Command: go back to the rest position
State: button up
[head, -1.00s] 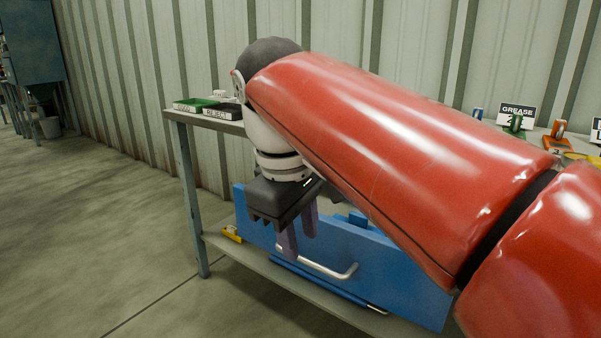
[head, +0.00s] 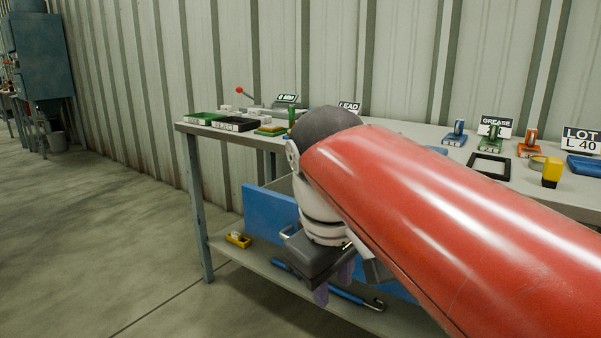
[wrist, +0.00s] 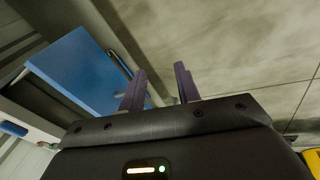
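My gripper (head: 333,284) hangs below my red arm, in front of the table's lower shelf. Its two purple fingers point down. In the wrist view the fingers (wrist: 161,88) stand apart with nothing between them, so it is open and empty. A blue box or drawer (head: 268,212) is on the lower shelf behind my gripper, and my arm hides much of it. Its blue face (wrist: 80,70) with a metal handle (wrist: 121,64) shows left of the fingers in the wrist view. I cannot tell whether a finger touches it.
The grey table (head: 400,133) carries a green block (head: 205,118), a black block (head: 235,124), a black frame (head: 489,167), a yellow item (head: 552,172) and sign cards. A small yellow item (head: 238,239) lies on the lower shelf (head: 250,262). The floor (head: 100,230) at left is clear.

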jog(key=s+d+f+m+t, duration=0.1)
jog(key=s+d+f+m, duration=0.2)
jog(key=f, duration=0.4)
jog(key=s+d+f+m+t+y, duration=0.1)
jog(key=s+d+f+m+t, duration=0.1)
jog(key=s+d+f+m, duration=0.2)
jog(key=d+f+m, duration=0.1)
jog(key=d+f, duration=0.2)
jog(key=d, duration=0.1)
jog(key=shift+s+f, duration=0.15)
jog(key=shift+f, duration=0.15)
